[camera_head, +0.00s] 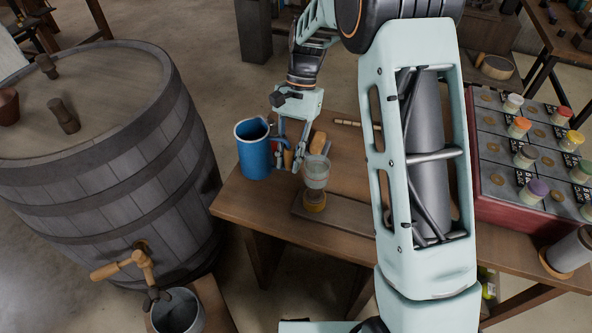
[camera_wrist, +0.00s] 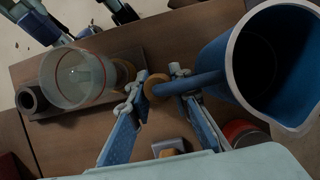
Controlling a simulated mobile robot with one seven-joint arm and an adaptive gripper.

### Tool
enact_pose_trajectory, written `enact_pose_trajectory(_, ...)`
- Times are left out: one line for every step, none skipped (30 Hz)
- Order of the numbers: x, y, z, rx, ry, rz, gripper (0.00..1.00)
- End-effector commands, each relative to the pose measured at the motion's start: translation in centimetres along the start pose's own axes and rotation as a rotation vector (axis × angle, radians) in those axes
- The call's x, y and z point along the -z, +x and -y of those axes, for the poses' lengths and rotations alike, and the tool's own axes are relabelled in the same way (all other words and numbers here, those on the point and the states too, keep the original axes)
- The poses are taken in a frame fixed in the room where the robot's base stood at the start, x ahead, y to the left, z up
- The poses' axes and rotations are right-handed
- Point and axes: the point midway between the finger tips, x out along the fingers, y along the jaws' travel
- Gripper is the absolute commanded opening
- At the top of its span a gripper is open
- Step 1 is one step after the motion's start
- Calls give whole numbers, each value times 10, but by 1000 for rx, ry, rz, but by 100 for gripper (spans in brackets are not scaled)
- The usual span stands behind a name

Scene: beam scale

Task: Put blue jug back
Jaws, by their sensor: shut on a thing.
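The blue jug (camera_head: 255,152) is upright at the left end of the wooden table in the head view. In the wrist view the jug (camera_wrist: 221,68) is at the right, its wide mouth towards the camera and its inside dark. Its blue handle reaches left to a tan ring between my fingertips. My gripper (camera_head: 290,158) is to the right of the jug and shut on this handle; in the wrist view my gripper (camera_wrist: 156,88) has a fingertip on each side of it. I cannot tell whether the jug's base touches the table.
A clear glass (camera_head: 316,173) stands close right of my gripper on a board (camera_head: 350,213); it also shows in the wrist view (camera_wrist: 78,80). A large barrel (camera_head: 110,150) with a tap is at the left, a grey pot (camera_head: 178,312) below it. A rack of jars (camera_head: 482,207) is at the right.

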Motion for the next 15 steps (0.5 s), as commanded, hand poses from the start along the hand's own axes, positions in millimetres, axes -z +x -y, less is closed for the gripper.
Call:
enact_pose_trajectory(1,1,-1,1,0,0,0)
enact_pose_trajectory(2,2,-2,1,1,0,0)
enact_pose_trajectory(4,4,-4,0,1,1,0)
enact_pose_trajectory(7,6,-6,0,2,2,0)
enact_pose_trajectory(9,8,-8,0,2,2,0)
enact_pose_trajectory(13,12,-11,0,2,2,0)
enact_pose_trajectory(16,15,-14,0,2,2,0)
enact_pose_trajectory(20,19,-16,0,2,2,0)
enact_pose_trajectory(22,27,-15,-1,0,4,0)
enact_pose_trajectory(24,32,-14,-1,0,4,0)
enact_pose_trajectory(25,36,-14,-1,0,2,0)
enact_pose_trajectory(27,40,-14,0,-1,2,0)
enact_pose_trajectory(28,42,-14,0,-1,2,0)
enact_pose_trajectory(28,43,-14,0,-1,1,0)
enact_pose_trajectory(29,43,-14,1,-1,0,0)
